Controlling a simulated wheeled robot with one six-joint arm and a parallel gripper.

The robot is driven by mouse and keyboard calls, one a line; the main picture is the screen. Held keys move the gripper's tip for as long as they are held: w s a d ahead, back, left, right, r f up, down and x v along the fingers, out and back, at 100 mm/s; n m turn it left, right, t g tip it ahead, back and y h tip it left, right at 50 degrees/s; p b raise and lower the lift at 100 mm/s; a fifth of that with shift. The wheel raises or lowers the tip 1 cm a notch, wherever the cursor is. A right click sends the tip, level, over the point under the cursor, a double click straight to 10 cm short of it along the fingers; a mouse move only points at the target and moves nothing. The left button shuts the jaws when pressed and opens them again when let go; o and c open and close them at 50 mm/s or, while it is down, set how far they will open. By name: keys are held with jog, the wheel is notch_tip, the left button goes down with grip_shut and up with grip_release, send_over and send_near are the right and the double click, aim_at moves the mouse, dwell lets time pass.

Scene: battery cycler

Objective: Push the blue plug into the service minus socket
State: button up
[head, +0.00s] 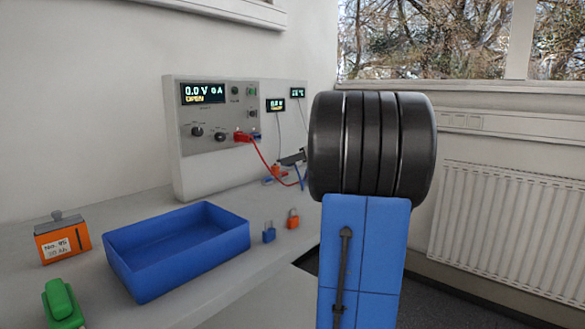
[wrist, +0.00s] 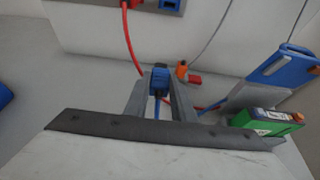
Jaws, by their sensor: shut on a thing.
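The blue plug (wrist: 160,78) is between the fingers of my gripper (wrist: 162,92) in the wrist view, with its blue cable trailing back between them. My gripper is shut on it, above the bench and apart from the panel. In the head view my gripper (head: 292,158) is small and partly behind my arm, and the plug cannot be made out. A blue socket (wrist: 171,5) shows at the top edge of the wrist view, beside a seated red plug (wrist: 136,2). It also shows on the cycler panel in the head view (head: 256,136). Socket labels are unreadable.
A red cable (wrist: 129,40) hangs from the red plug. An orange plug (wrist: 182,69) and a red piece (wrist: 195,79) lie beyond my fingers; a green battery box (wrist: 263,123) is right. A blue tray (head: 125,262) and two padlocks (head: 269,236) (head: 293,221) are on the bench.

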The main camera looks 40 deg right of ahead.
jog(key=w+r, duration=0.1)
jog(key=r, duration=0.1)
jog(key=w+r, duration=0.1)
jog(key=r, duration=0.1)
jog(key=w+r, duration=0.1)
jog(key=r, duration=0.2)
jog(key=shift+w+r, duration=0.1)
jog(key=shift+w, duration=0.2)
jog(key=shift+w+a, duration=0.15)
jog(key=shift+w, duration=1.35)
jog(key=shift+w+a, duration=0.15)
jog(key=shift+w, duration=1.3)
jog(key=shift+w+a, duration=0.1)
jog(key=shift+w, duration=1.45)
dwell(1.4)
jog(key=o, duration=1.1)
jog(key=shift+s, duration=0.15)
